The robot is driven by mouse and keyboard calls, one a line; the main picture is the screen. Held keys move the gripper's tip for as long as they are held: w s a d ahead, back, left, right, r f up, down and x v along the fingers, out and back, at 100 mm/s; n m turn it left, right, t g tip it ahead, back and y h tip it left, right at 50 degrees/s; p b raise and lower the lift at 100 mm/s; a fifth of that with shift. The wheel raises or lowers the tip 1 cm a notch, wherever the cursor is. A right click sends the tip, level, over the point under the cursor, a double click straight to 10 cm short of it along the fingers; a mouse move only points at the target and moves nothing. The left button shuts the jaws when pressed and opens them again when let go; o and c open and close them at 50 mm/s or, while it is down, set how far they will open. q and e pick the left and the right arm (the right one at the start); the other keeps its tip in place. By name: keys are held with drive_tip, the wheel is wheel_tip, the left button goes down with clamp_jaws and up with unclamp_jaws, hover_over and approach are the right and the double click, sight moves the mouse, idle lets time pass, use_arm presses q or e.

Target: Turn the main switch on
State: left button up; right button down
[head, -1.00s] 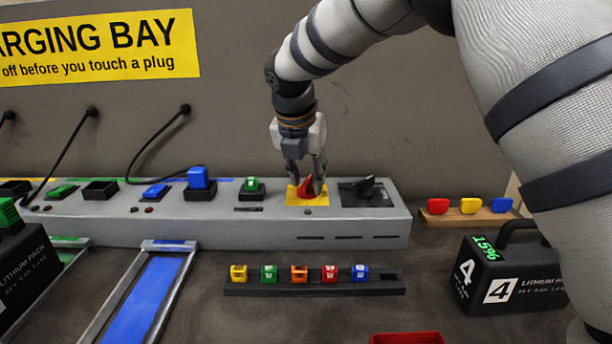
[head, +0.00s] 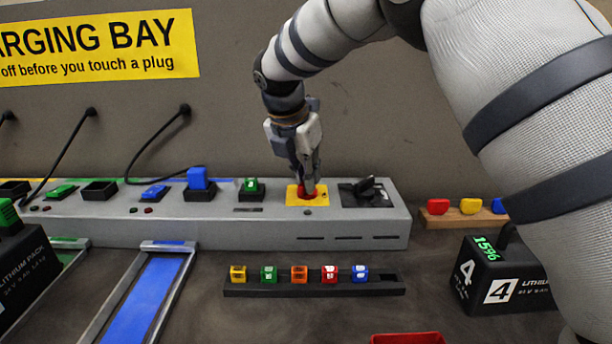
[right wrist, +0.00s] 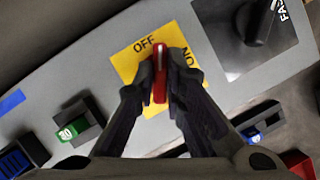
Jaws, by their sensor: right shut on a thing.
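The main switch is a red handle (head: 304,193) on a yellow plate (head: 294,201), set in the top of the long grey console. In the right wrist view, the red handle (right wrist: 159,78) has a white line along it. The yellow plate (right wrist: 124,64) reads OFF at the upper left and ON at the right. The handle's far end points between the two words. My right gripper (head: 308,184) reaches down from above and is shut on the handle, one finger on each side, as the wrist view (right wrist: 160,76) shows. My left gripper is not in view.
A black lever (head: 364,185) on a dark panel is just right of the switch. A green block (head: 251,184) sits in a socket to the left. A rack (head: 313,290) of several coloured blocks lies in front. A battery pack (head: 492,275) stands at right.

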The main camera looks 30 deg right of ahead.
drive_tip(key=m, duration=0.1)
drive_tip(key=m+g, duration=0.1)
drive_tip(key=shift+w+f+m+h, duration=0.15)
drive_tip(key=shift+f+m+h, duration=0.15)
drive_tip(key=shift+m, duration=0.1)
drive_tip(key=m+g+b, duration=0.1)
drive_tip(key=m, duration=0.2)
drive_tip(key=shift+w+m+g+b, duration=0.1)
drive_tip(key=shift+m+g+b, duration=0.2)
drive_tip(key=shift+b, duration=0.05)
drive_tip(key=m+g+b, duration=0.1)
drive_tip(key=m, duration=0.3)
drive_tip(key=shift+b, duration=0.4)
use_arm(q)
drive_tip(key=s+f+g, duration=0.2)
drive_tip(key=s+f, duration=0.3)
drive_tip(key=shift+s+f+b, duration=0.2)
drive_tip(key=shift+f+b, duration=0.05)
drive_tip(key=shift+b, duration=0.2)
use_arm(e)
drive_tip(key=shift+r+m+g, duration=0.15)
drive_tip(key=shift+m+g, duration=0.35)
drive_tip(key=shift+m, duration=0.3)
drive_tip(key=c, duration=1.7)
unclamp_jaws()
drive_tip(key=shift+o, duration=0.2)
drive_tip(key=shift+y, duration=0.4)
drive_tip(key=shift+r, duration=0.1)
